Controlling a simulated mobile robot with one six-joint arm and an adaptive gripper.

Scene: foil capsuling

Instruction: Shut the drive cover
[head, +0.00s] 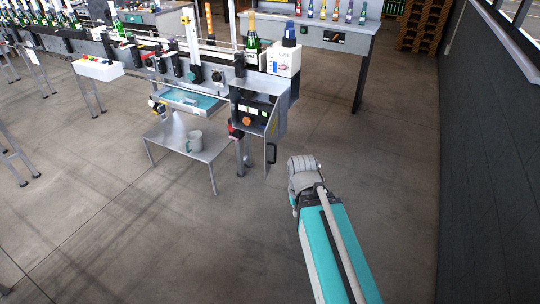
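The grey drive box (233,104) sits at the near right end of the conveyor line. Its front is open, showing a dark interior with small lit modules and an orange knob (247,121). The drive cover (273,128) stands swung out at the box's right side, seen nearly edge-on. A dark handle (271,153) is at its lower end. My arm reaches up from the bottom right, its grey joint to the right of and below the cover with floor between them. I cannot make out my gripper's fingers; they are not in view.
A bench (340,42) with bottles is behind. A dark wall (490,150) is at right. Floor around my arm is clear.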

